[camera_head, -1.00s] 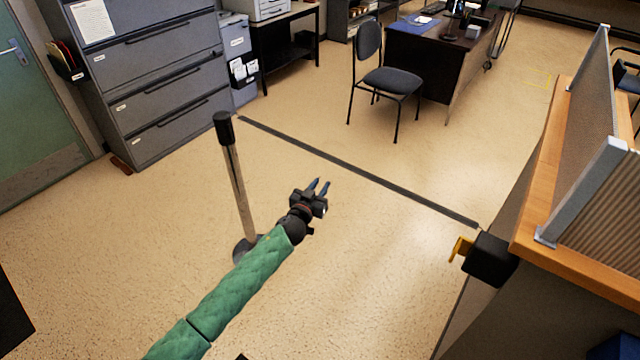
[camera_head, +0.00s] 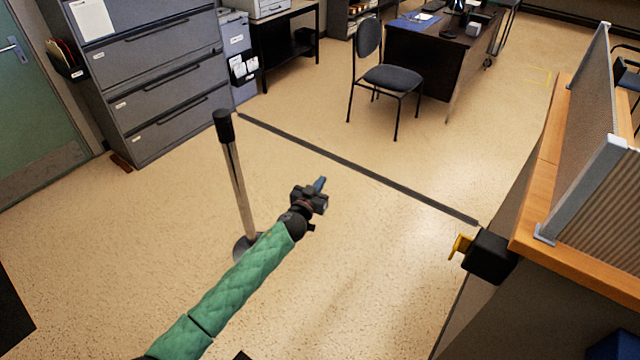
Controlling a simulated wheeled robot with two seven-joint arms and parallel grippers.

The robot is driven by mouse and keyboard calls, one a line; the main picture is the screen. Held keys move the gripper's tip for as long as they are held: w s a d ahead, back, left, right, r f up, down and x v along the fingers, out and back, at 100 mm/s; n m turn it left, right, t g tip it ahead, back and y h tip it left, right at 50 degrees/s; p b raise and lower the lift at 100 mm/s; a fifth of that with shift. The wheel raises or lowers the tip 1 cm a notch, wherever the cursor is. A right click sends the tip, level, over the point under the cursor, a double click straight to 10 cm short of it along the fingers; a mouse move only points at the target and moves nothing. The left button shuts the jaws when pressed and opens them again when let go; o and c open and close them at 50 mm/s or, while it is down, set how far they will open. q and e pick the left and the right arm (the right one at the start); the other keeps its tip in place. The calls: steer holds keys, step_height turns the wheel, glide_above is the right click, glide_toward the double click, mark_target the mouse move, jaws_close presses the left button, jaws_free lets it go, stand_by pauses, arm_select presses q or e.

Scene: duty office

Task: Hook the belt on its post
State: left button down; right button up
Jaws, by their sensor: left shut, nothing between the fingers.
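A metal post (camera_head: 238,190) with a black head (camera_head: 223,126) and a round base stands upright on the floor, left of centre. A black belt box (camera_head: 490,257) is mounted on the side of the counter at right, with a yellow end piece (camera_head: 461,246) sticking out on its left. My left gripper (camera_head: 320,185) is shut and empty, in front of and to the right of the post in the picture, well apart from the yellow piece. My right gripper is out of view.
A dark strip (camera_head: 360,170), seemingly flat on the floor, runs from near the post's head towards the counter (camera_head: 575,262). A chair (camera_head: 390,78) and desk (camera_head: 432,65) stand at the back; filing cabinets (camera_head: 165,80) at left. Floor between post and counter is clear.

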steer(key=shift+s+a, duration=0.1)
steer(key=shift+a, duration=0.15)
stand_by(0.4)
arm_select(q)
steer(key=c, duration=1.6)
jaws_free()
steer(key=shift+c, duration=0.2)
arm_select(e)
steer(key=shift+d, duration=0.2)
arm_select(q)
steer(key=shift+s, duration=0.1)
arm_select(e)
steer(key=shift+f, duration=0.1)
